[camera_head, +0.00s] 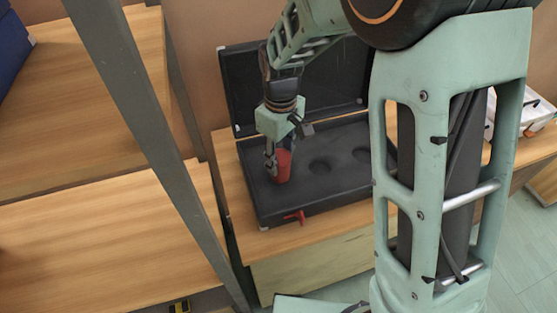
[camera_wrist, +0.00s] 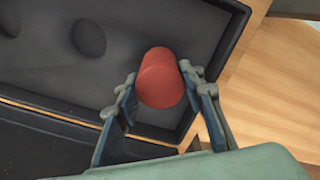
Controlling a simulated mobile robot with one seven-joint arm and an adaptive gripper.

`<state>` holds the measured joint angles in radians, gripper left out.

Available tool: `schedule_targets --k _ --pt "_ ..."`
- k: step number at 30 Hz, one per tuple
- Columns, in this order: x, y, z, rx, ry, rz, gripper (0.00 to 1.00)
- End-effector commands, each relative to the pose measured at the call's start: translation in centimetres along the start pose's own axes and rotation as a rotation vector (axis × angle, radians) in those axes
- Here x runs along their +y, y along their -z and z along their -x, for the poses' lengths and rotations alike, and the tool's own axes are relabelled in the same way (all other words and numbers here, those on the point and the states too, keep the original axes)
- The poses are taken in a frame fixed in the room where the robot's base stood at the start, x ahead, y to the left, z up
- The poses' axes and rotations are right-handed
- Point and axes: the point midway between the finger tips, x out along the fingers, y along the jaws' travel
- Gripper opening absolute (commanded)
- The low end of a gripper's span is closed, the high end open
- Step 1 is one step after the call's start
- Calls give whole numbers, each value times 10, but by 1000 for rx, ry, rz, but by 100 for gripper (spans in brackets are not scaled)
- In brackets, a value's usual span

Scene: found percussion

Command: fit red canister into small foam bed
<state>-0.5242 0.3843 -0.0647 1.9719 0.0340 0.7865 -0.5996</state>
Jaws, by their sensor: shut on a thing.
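The red canister (camera_head: 283,167) is in my gripper (camera_head: 277,172), over the left part of an open black case in the head view. In the wrist view, the red canister (camera_wrist: 162,80) sits between the two fingers of my gripper (camera_wrist: 160,85), which are shut on it. The case's dark foam bed (camera_head: 330,191) has round recesses to the right of the canister, one nearer recess (camera_head: 320,167) and one farther right (camera_head: 361,156). One round recess (camera_wrist: 89,35) also shows in the wrist view. I cannot tell whether the canister touches the foam; what lies beneath it is hidden.
The case's raised lid (camera_head: 240,85) stands behind my gripper. A red latch (camera_head: 294,216) is on the case's front. The case rests on a wooden bench (camera_head: 330,235). A grey post (camera_head: 150,130) crosses the left side. A white tray (camera_head: 535,115) is at the far right.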

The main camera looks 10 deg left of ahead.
Motion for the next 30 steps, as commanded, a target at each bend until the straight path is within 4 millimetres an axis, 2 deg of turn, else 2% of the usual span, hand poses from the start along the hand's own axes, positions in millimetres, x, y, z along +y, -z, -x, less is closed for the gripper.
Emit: schedule_targets --k 4,9,21,22,26,30 --pt "-2 9 -12 -2 1 1 10" --pt "-1 7 -38 -1 1 0 10" --pt "-1 7 -44 0 0 0 10" --pt "-1 7 -42 0 0 0 39" --pt "-1 7 -42 0 0 0 54" --pt "-1 7 -42 0 0 0 54"
